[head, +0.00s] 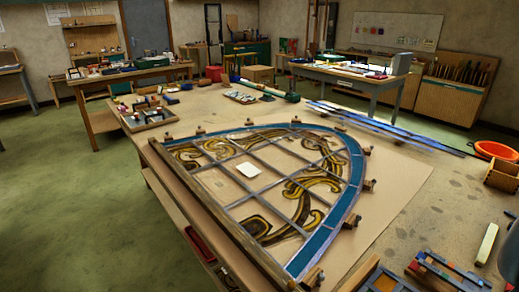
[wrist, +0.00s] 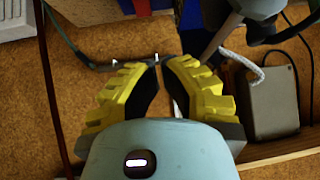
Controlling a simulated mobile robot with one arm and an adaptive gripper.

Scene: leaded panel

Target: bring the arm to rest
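My gripper (wrist: 160,66) shows in the wrist view, with two yellow ribbed fingers and dark inner pads. The fingertips lean close together with a narrow gap between them, and I see nothing held in it. Beyond the fingers is a brown speckled surface (wrist: 80,95) with a dark cable across it. I do not make out the gripper in the head view. The leaded panel (head: 265,186), with a blue curved border and amber scrolls, lies flat on the large workbench (head: 395,222). A small pale piece (head: 249,170) lies on the panel.
A grey box (wrist: 270,105) with a white cord is right of my fingers. A wooden strip (wrist: 285,152) runs below it. In the head view, an orange bowl (head: 495,150) and wooden box (head: 503,175) stand at the right edge. Green floor (head: 85,205) is clear at left.

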